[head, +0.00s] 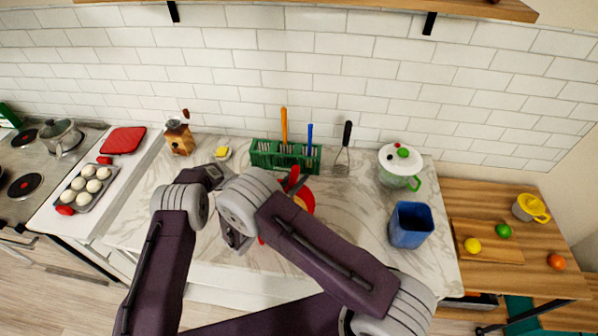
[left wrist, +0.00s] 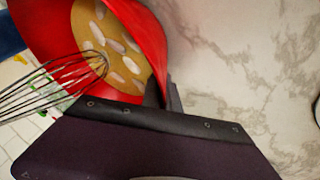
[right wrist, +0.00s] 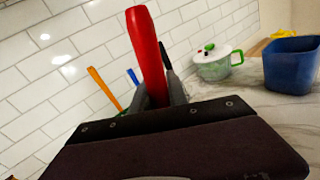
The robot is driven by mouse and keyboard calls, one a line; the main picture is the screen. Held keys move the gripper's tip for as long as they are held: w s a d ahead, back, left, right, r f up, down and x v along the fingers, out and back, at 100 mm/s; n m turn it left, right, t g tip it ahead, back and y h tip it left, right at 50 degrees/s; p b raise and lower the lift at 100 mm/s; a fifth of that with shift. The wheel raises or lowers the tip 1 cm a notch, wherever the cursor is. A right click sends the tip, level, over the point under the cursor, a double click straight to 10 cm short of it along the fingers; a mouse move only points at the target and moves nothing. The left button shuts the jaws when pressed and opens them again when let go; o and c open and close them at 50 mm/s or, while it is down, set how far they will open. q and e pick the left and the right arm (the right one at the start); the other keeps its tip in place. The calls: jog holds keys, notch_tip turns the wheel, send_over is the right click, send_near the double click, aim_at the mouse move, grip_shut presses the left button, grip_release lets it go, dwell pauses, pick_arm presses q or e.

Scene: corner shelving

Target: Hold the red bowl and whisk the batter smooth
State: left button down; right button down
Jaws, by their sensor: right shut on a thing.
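The red bowl (head: 307,198) stands on the marble counter, partly hidden by my right arm. In the left wrist view the red bowl (left wrist: 140,30) holds tan batter (left wrist: 115,45) with pale lumps. The whisk's wire loops (left wrist: 60,85) show over the bowl's edge there. My right gripper (head: 297,186) is shut on the whisk's red handle (right wrist: 147,50), which stands nearly upright in the right wrist view. My left gripper (left wrist: 165,95) has its fingers at the bowl's wall; whether they are closed on it is unclear. My right arm mostly hides it in the head view.
A green rack (head: 275,160) with utensils stands behind the bowl against the tiled wall. A blue container (head: 410,224) and a white lidded pot (head: 400,165) stand to the right. An egg tray (head: 84,190) and a stove are at left. The counter's front right is clear.

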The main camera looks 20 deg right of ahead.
jog(key=shift+w+a+f, duration=0.15)
jog(key=shift+f, duration=0.75)
jog(key=shift+w+a+f, duration=0.1)
jog(key=shift+w+f, duration=0.05)
jog(key=shift+f, duration=0.75)
